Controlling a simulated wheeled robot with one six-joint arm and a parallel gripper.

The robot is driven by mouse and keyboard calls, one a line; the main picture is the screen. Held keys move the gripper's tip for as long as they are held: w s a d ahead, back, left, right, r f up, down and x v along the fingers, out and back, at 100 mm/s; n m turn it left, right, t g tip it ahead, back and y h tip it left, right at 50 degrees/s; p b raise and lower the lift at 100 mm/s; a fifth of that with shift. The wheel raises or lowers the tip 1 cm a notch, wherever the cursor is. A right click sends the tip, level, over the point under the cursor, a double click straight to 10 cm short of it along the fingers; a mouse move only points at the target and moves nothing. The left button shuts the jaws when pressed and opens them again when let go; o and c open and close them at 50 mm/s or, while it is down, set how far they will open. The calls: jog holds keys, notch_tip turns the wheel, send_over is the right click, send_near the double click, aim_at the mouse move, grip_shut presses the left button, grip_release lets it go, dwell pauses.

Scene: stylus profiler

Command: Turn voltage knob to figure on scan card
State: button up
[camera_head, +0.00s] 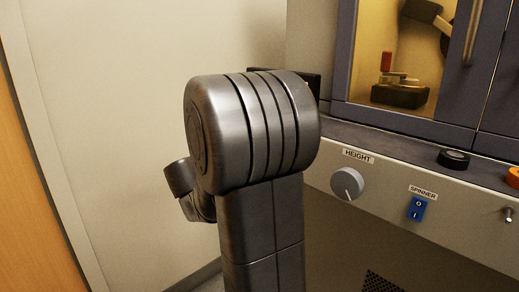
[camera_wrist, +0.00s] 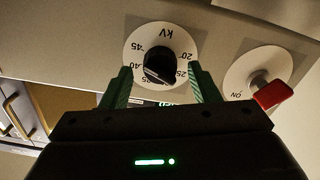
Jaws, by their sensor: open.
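In the wrist view the voltage knob (camera_wrist: 159,68) is black and sits at the centre of a round white dial (camera_wrist: 144,40) marked kV, with figures such as 45, 40, 25 and 20. The dial appears upside down. My gripper (camera_wrist: 160,72) is open, its two green fingers apart on either side of the knob's lower part. I see no clear contact with the knob. A lit green display below the dial is mostly hidden by my gripper. No scan card is in sight. The head view does not show my gripper or this knob.
In the wrist view a red-handled switch (camera_wrist: 272,94) on a white disc marked ON is right of the dial. In the head view my arm fills the middle. A HEIGHT knob (camera_head: 347,183), a blue SPINNER switch (camera_head: 417,208) and a windowed cabinet (camera_head: 344,62) stand to the right.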

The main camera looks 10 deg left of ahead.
jog(key=v, duration=0.8)
dwell(0.4)
jog(key=p+v, duration=0.3)
jog(key=v, duration=1.1)
